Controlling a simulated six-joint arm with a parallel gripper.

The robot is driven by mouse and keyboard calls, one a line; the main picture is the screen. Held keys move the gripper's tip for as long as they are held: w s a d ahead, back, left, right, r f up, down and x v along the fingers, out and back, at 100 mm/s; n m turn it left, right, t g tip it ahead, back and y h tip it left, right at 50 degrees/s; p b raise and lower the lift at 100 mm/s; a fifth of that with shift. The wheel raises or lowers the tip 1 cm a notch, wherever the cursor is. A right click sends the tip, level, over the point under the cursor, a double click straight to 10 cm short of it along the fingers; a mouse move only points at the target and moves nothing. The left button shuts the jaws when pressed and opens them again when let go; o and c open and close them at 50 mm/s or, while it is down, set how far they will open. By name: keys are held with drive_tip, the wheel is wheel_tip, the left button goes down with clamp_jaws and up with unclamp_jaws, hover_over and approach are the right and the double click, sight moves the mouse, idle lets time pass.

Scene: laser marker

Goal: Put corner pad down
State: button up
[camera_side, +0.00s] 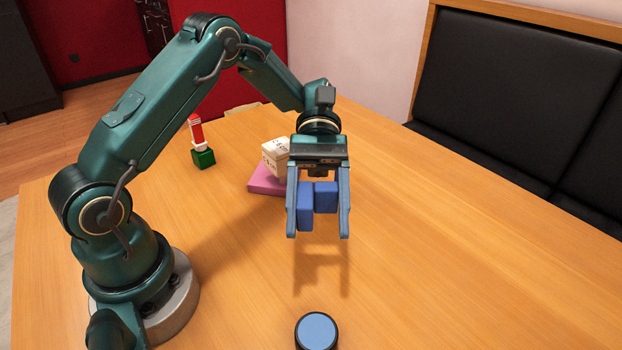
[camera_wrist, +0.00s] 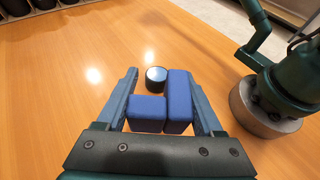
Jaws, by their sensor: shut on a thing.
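The blue corner pad (camera_side: 305,208) is an L-shaped piece made of a long block and a shorter block side by side. My gripper (camera_side: 318,225) is shut on it, with one finger at each side. The pad hangs above the wooden table (camera_side: 420,270), and a shadow falls on the table below it. In the wrist view the pad (camera_wrist: 180,103) sits between the fingers of my gripper (camera_wrist: 160,88), its long block at the right and its short block at the left.
A round black piece with a light blue top (camera_side: 316,331) stands at the table's near side. A white box with dark markings (camera_side: 275,157) rests on a pink slab (camera_side: 265,182) behind the gripper. A red and white item on a green block (camera_side: 204,158) stands farther left. The table's right is clear.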

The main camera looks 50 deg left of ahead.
drive_tip(key=s+a+f+m+g+y, duration=0.2)
drive_tip(key=s+a+m+g+y, duration=0.25)
drive_tip(key=s+a+m, duration=0.2)
wheel_tip(320, 180, up, 7)
drive_tip(key=m+t+y, duration=0.8)
drive_tip(key=m+y, duration=1)
drive_tip(key=y, duration=0.1)
hover_over(181, 197)
drive_tip(key=shift+n, duration=0.25)
drive_tip(key=shift+a+f, duration=0.1)
drive_tip(key=shift+f, duration=7.85)
drive_tip(key=o, duration=1.3)
drive_tip(key=shift+f, duration=0.1)
